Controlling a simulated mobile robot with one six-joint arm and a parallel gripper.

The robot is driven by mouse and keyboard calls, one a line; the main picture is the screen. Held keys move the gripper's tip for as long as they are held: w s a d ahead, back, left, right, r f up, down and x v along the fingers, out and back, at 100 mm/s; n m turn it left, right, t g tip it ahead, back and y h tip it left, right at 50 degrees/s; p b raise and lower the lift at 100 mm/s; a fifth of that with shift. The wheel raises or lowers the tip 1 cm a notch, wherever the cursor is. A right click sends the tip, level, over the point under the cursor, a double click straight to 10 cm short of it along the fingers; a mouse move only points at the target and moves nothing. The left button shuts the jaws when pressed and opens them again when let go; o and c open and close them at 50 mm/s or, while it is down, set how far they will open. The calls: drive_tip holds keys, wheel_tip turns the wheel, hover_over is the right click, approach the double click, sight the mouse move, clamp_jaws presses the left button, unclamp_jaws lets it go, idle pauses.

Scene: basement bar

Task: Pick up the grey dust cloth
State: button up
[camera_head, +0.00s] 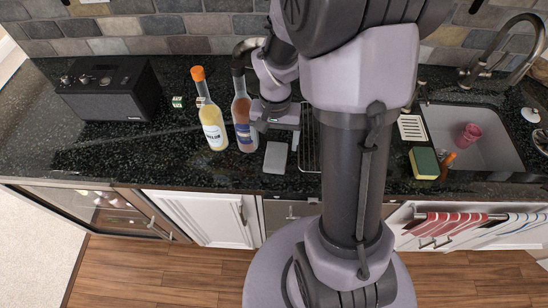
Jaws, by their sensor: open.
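The grey dust cloth (275,158) lies flat on the black speckled counter, near its front edge, as a small light-grey rectangle. My gripper (276,137) is open, with its fingers spread just behind and above the cloth in the picture. No cloth shows between the fingers. The height of the fingers over the counter is hard to tell from this view. My arm hides part of the counter to the right of the cloth.
Two bottles, one yellow with an orange cap (212,124) and one pinkish (242,118), stand close left of my gripper. A wire rack (309,150) is right of the cloth. A black speaker (112,92), sponge (424,162) and sink (455,125) are farther off.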

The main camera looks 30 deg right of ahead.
sight(276, 155)
wheel_tip(276, 155, down, 6)
drive_tip(key=shift+s+r+b, duration=0.1)
drive_tip(key=shift+b, duration=1.1)
drive_tip(key=shift+c, duration=0.2)
drive_tip(key=c, duration=1.4)
